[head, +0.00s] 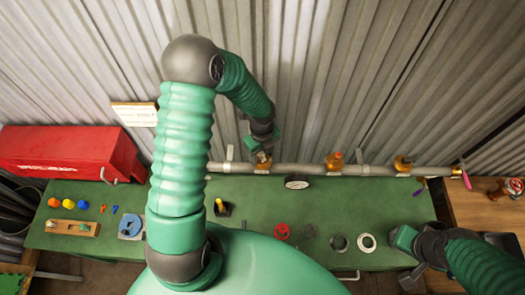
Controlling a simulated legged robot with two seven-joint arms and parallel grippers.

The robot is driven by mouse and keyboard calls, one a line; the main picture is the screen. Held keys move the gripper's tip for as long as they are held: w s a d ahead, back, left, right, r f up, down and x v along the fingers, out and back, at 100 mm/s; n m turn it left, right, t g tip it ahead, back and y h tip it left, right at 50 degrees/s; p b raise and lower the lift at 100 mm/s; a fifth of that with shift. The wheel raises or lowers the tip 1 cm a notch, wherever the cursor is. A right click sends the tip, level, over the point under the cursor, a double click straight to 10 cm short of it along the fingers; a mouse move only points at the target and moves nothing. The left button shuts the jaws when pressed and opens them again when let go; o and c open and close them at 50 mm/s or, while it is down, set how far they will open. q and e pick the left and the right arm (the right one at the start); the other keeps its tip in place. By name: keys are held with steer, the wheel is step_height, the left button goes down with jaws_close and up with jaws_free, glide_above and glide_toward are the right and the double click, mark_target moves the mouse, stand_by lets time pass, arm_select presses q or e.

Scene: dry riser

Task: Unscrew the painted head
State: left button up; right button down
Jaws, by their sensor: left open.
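A grey pipe (300,169) runs level along the corrugated wall behind the green bench. Orange-brown heads stand on it, one in the middle (334,161) and one at the right (402,164). A third head (264,161) at the left sits right at my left gripper (262,151), which partly hides it. I cannot tell from here which head is painted. My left gripper is open, its fingers pointing down at or around the left head; contact is not clear. My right gripper (402,239) is over the bench's right end, well away from the pipe; its fingers are unclear.
A red toolbox (65,152) stands at left. My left arm hides part of the bench.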

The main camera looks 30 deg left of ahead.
arm_select(q)
jaws_close()
steer(key=n, duration=0.6)
steer(key=shift+w, duration=0.1)
steer(key=shift+n, duration=1)
steer(key=n, duration=0.3)
steer(key=shift+n+b, duration=0.3)
